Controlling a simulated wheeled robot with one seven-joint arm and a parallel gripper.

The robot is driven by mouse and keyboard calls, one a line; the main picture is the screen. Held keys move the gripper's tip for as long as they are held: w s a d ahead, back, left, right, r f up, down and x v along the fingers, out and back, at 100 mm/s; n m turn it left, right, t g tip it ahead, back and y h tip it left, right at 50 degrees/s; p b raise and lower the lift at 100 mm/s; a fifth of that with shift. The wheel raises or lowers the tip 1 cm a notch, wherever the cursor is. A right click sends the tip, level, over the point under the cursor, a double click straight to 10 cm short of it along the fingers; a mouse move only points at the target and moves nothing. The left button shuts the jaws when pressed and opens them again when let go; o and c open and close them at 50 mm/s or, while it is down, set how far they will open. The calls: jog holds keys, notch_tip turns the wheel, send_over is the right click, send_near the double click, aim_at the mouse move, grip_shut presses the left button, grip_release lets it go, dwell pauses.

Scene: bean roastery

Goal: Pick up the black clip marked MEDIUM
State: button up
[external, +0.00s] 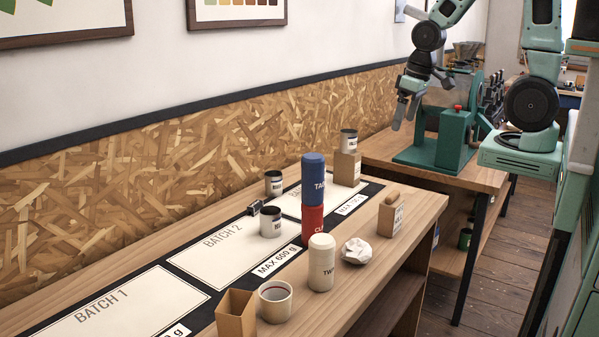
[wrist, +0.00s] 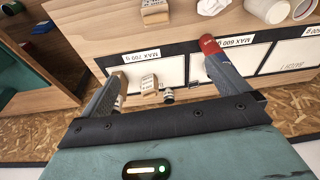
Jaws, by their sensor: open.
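A small black clip (external: 254,209) sits at the back edge of the BATCH 2 card on the wooden counter, just left of two small cans. Its marking is too small to read. My gripper (external: 403,110) hangs in the air beyond the far right end of the counter, well away from the clip. In the wrist view my gripper (wrist: 165,68) has its two fingers wide apart, with nothing held between them.
A blue cylinder (external: 313,181) is stacked on a red one (external: 313,225). A cream cylinder (external: 321,263), crumpled paper (external: 356,251) and open brown box (external: 236,316) line the front. A green machine (external: 437,140) stands beyond.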

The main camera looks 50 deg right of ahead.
jog(key=s+a+f+n+g+b, duration=0.1)
jog(key=s+a+f+n+b, duration=0.1)
jog(key=a, duration=0.6)
jog(key=shift+s+f+n+y+b, duration=0.3)
jog(key=shift+s+f+n+b, duration=0.2)
jog(key=shift+f, duration=0.4)
jog(key=s+a+f+n+b, duration=0.1)
jog(key=s+a, duration=0.1)
jog(key=s, duration=0.1)
jog(key=s+a+f+n+g+b, duration=0.1)
jog(key=s+a, duration=0.1)
jog(key=a, duration=0.1)
jog(key=s+a+f+n+b, duration=0.1)
jog(key=s+a+b, duration=0.1)
jog(key=s, duration=0.1)
jog(key=shift+s+a+n, duration=0.35)
jog(key=shift+n, duration=0.05)
jog(key=c, duration=0.4)
jog(key=shift+s+a+r, duration=0.1)
jog(key=shift+s+a, duration=0.05)
jog(key=shift+s, duration=0.15)
jog(key=shift+r, duration=0.1)
